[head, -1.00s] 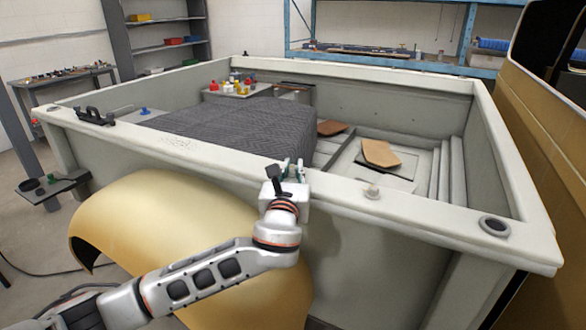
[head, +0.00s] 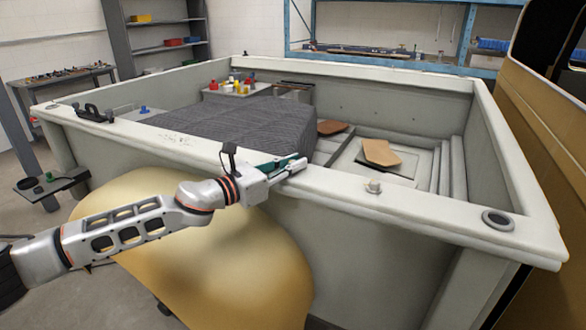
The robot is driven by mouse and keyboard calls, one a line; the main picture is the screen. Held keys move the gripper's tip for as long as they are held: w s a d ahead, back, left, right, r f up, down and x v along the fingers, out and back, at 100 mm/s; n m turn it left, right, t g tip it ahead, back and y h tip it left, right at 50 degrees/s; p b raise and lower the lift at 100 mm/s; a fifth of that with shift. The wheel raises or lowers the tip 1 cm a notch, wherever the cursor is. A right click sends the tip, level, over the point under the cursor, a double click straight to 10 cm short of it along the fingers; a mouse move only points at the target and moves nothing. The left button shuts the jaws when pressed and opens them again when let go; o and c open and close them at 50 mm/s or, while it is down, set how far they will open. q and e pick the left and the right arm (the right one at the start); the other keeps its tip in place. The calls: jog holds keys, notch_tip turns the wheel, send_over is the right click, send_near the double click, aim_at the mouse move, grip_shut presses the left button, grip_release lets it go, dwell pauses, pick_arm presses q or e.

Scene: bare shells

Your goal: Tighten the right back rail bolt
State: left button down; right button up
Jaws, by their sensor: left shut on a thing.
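My left gripper (head: 294,168) is over the near rail (head: 330,188) of the pale open box, fingers pointing right. It is shut on a thin dark teal thing (head: 272,165), mostly hidden between the fingers; I cannot tell its full shape. A small pale bolt-like stub (head: 373,187) stands upright on the near rail, to the right of my gripper and apart from it. A dark round ring (head: 497,221) is set in the rail near the right corner. I cannot tell from this view whether the stub is tight. My right gripper is not in view.
Inside the box lie a dark ribbed mat (head: 235,130), brown pads (head: 380,152) and a small tray of coloured bottles (head: 237,92). A black handle (head: 92,112) sits on the left rail. A gold curved panel (head: 230,250) is below my arm. The rail between gripper and stub is clear.

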pick_arm(q)
jog(key=shift+w+f+m+g+h+b, duration=0.1)
jog(key=shift+f+m+g+h+b, duration=0.05)
jog(key=shift+m+g+h+b, duration=0.75)
jog(key=shift+m+g+b, duration=0.1)
jog(key=shift+g, duration=0.3)
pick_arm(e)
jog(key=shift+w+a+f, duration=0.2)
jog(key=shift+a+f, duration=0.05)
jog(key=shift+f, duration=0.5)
pick_arm(q)
jog(key=c, duration=2)
grip_release()
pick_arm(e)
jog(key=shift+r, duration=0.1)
pick_arm(q)
jog(key=v, duration=1.2)
